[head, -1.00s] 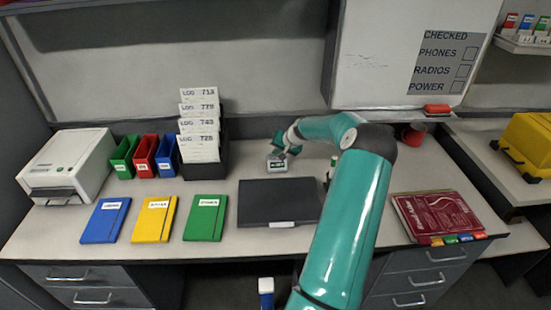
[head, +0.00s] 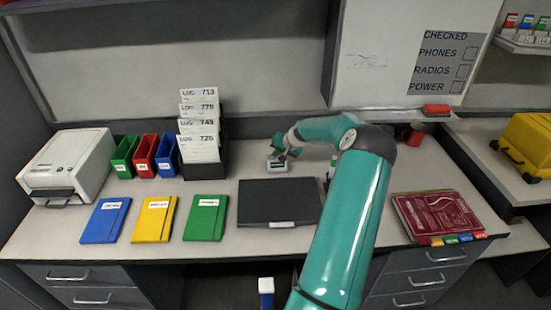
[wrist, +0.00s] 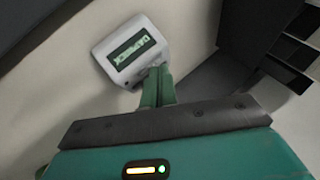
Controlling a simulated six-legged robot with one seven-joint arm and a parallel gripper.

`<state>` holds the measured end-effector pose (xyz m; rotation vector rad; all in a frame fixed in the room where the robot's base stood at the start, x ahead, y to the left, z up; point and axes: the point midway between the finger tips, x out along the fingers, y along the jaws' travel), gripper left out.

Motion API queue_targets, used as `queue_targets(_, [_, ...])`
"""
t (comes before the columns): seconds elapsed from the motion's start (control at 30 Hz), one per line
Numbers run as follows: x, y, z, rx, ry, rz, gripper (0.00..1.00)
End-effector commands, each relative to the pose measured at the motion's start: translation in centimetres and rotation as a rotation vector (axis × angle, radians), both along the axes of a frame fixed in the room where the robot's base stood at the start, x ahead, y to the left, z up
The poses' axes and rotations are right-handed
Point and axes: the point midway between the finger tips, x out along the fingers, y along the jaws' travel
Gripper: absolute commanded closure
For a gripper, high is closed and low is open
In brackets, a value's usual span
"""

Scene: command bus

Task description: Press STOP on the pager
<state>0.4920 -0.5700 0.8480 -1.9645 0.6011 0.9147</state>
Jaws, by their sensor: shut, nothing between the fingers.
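The pager (head: 277,164) is a small light grey box with a dark screen, lying on the desk behind the dark flat pad. In the wrist view the pager (wrist: 131,50) shows its greenish display with lettering, too blurred to read surely. My gripper (head: 284,150) is over the pager's back right side in the head view. In the wrist view my gripper (wrist: 158,78) has its green fingers together at the pager's lower right edge, and they hide that edge. I cannot tell whether they touch it. No STOP marking is readable.
The dark pad (head: 279,202) lies in front of the pager. A card holder with log cards (head: 200,135) stands to the left. Blue, yellow and green notebooks (head: 205,218) lie at the front left. Red folders (head: 437,215) lie at the right.

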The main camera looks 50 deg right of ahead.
Motion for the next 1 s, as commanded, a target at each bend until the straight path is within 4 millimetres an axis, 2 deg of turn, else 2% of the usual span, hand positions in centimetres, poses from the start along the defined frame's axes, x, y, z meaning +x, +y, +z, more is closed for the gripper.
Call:
queue_targets(0.27, [0.0, 0.0, 0.0, 0.001, 0.001, 0.001, 1.0])
queue_targets(0.6, [0.1, -0.2, 1.3, -0.001, 0.001, 0.0, 1.0])
queue_targets(1.0, [0.2, -0.2, 1.6, -0.001, 0.0, 0.001, 1.0])
